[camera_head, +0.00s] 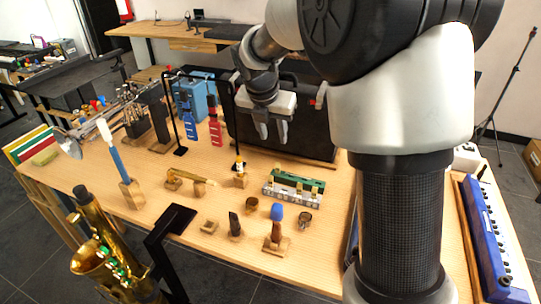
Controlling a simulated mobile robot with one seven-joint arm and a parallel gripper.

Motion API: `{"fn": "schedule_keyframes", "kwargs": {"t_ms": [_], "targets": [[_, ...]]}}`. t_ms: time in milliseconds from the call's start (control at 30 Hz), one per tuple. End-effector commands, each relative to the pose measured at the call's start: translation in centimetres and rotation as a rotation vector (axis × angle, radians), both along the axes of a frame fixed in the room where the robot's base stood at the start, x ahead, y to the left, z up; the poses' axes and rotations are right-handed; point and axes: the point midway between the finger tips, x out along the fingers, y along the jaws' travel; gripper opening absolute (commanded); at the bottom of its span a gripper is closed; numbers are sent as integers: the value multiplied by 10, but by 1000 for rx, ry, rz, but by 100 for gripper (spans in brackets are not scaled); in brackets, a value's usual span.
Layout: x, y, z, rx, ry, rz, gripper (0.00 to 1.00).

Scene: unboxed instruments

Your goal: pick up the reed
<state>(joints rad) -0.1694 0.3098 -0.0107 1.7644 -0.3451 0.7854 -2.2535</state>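My gripper (272,132) hangs above the back of the wooden table (150,215), in front of a dark case. I cannot pick out the reed for certain. A small flat tan piece (209,227) lies at the front middle of the table and may be the reed or only a wooden holder. A dark mouthpiece (235,224) stands on a small wooden block just right of it. My gripper is well behind and above these pieces.
A blue-topped tool (277,213), a metal ring (305,217) and a green-and-silver rack (293,188) stand nearby. A brass neck piece (188,179) lies further left. A saxophone (100,250) stands at the front left. A black stand (168,228) crosses the front edge.

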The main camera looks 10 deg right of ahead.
Motion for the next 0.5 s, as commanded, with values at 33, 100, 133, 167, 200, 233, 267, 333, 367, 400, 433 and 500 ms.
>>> {"fn": "schedule_keyframes", "kwargs": {"t_ms": [33, 100, 133, 167, 200, 233, 267, 333, 367, 400, 433, 500], "targets": [[2, -2, -13, -1, 4, -1, 34], [7, -5, -28, 0, 4, -3, 34], [9, -6, -34, 0, 4, -3, 34], [11, -7, -40, 0, 4, -3, 34], [14, -9, -49, 1, 4, -4, 34], [16, -11, -55, 1, 4, -4, 34], [18, -12, -61, 1, 4, -4, 34], [23, -14, -75, 1, 4, -5, 34], [25, -16, -80, 1, 4, -5, 34], [28, -17, -86, 1, 4, -5, 34], [29, -18, -90, 1, 3, -4, 34], [33, -19, -98, 2, 1, -5, 34]]}}
